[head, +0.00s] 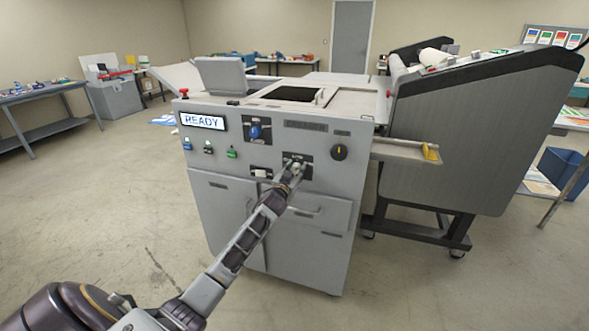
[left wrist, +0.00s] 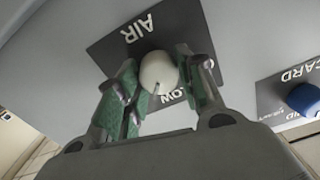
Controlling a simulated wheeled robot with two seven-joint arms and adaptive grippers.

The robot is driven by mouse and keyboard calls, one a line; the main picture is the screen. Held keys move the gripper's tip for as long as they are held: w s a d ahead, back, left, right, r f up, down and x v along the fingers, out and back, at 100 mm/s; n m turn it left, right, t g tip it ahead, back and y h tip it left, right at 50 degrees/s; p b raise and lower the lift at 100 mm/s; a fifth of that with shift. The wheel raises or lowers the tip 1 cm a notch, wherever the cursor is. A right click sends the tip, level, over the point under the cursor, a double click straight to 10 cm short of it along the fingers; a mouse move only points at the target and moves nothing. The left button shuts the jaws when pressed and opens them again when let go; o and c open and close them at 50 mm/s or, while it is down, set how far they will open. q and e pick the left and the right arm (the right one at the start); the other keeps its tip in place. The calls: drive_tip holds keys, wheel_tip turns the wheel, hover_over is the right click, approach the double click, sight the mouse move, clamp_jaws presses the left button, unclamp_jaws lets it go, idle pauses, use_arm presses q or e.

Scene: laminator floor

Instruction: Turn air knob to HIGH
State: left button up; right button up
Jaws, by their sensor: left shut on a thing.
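The air knob (left wrist: 158,71) is a round cream knob on a dark plate (left wrist: 115,42) lettered AIR, seen in the left wrist view. A small dark mark on the knob's rim points toward the lettering LOW, which is partly covered. No HIGH lettering is readable. My left gripper (left wrist: 157,80) is shut on the knob, with one green-padded finger on each side of it. In the head view my left gripper (head: 294,171) is at the front panel of the grey machine (head: 225,205) and mostly hides the knob. My right gripper is not in view.
A blue knob (head: 254,131) is up and left of my gripper; it also shows in the left wrist view (left wrist: 305,98). A black knob (head: 339,152) is to the right. A READY display (head: 203,121) is at upper left. A door handle (head: 303,211) is just below.

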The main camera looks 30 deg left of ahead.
use_arm(q)
drive_tip(key=shift+m+p, duration=0.5)
drive_tip(key=shift+m, duration=1.5)
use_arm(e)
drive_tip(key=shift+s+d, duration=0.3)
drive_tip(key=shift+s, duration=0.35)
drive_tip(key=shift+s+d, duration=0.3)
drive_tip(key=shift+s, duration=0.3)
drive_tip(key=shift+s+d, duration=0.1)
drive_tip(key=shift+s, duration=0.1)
use_arm(q)
drive_tip(key=o, duration=1)
drive_tip(key=shift+d, duration=0.1)
drive_tip(key=shift+v, duration=0.95)
drive_tip(key=v, duration=1)
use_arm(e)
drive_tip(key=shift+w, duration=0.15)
use_arm(q)
drive_tip(key=shift+d, duration=0.1)
